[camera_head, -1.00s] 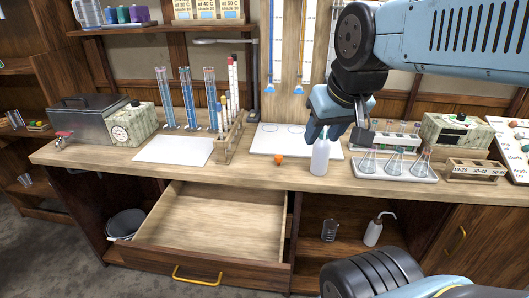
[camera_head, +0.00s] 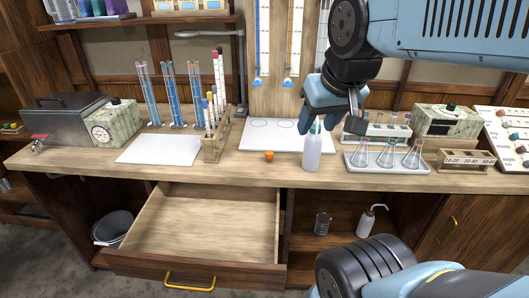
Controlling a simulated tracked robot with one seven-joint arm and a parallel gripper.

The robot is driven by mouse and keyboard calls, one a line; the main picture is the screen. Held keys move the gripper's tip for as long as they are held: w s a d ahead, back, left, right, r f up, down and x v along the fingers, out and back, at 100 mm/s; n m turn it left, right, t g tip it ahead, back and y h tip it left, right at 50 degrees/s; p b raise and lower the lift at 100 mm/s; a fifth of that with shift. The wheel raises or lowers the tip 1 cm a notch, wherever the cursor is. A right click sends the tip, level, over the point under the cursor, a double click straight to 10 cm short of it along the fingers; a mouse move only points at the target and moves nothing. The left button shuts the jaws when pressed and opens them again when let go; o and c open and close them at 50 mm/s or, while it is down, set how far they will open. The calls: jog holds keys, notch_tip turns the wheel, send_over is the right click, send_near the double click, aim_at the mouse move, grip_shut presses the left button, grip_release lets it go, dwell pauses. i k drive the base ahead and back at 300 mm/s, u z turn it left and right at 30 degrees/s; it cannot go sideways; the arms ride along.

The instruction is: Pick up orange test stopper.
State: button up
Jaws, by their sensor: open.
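The orange stopper (camera_head: 269,156) is small and stands on the bench top, just left of a white bottle. My gripper (camera_head: 334,121) is open, blue-grey, and hangs above and to the right of the stopper, over the upper part of the white bottle (camera_head: 312,152). The gripper is apart from the stopper. Whether a finger touches the bottle cannot be told from this view.
A white tray with flasks (camera_head: 388,160) stands right of the bottle. A test tube rack (camera_head: 216,138) and white sheet (camera_head: 161,149) lie to the left. A white plate (camera_head: 262,134) lies behind the stopper. The open drawer (camera_head: 208,222) juts out below.

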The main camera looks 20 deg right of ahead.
aim_at(269, 154)
jog(key=u, duration=1.65)
jog(key=i, duration=0.1)
jog(key=z, duration=3.7)
jog(key=k, duration=1.05)
jog(key=u, duration=1.4)
